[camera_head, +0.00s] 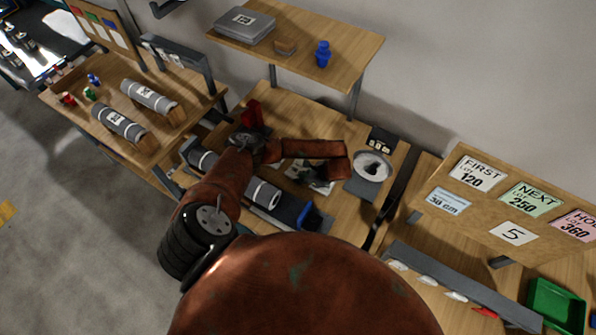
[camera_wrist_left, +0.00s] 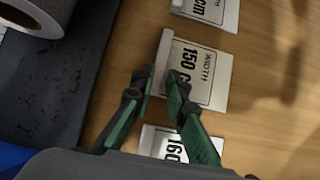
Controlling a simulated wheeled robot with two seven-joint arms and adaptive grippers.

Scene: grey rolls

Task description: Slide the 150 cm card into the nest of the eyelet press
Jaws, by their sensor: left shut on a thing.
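The 150 cm card (camera_wrist_left: 212,72) is white with black print and lies over the wooden bench in the left wrist view. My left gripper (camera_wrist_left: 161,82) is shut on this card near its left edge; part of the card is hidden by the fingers. In the head view my left gripper (camera_head: 318,180) is small and dark below my rust-coloured arm, over pale cards, and the held card cannot be told apart there. A red upright part (camera_head: 251,115) stands behind my arm; I cannot tell whether it belongs to the eyelet press. The nest is not clearly visible. My right gripper is not in view.
Another card (camera_wrist_left: 208,10) lies above and a 160 card (camera_wrist_left: 165,143) below. A grey roll (camera_head: 262,192) lies on a dark mat beside a blue part (camera_head: 310,216). A round pale dish (camera_head: 371,167) stands to the right. A shelf (camera_head: 330,62) overhangs the back.

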